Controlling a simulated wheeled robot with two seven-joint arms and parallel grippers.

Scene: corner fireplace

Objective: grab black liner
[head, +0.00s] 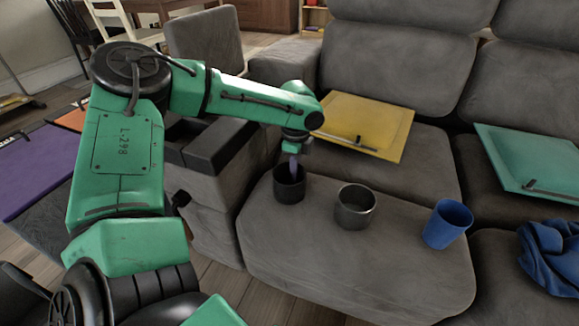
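A black cup-shaped container (289,190), which looks like the black liner, stands upright on the front grey sofa cushion. My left gripper (294,168) points down at it from above. Its purple finger reaches to or just inside the rim at the back. I cannot tell whether the fingers touch the wall or how far apart they are, because they overlap in this view. My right gripper is not in view.
A dark metallic cup (354,208) and a blue cup (447,224) stand to the right on the same cushion (330,270). A yellow board (375,122) and a teal board (530,160) lie on the sofa seats behind. A blue cloth (552,258) lies at far right.

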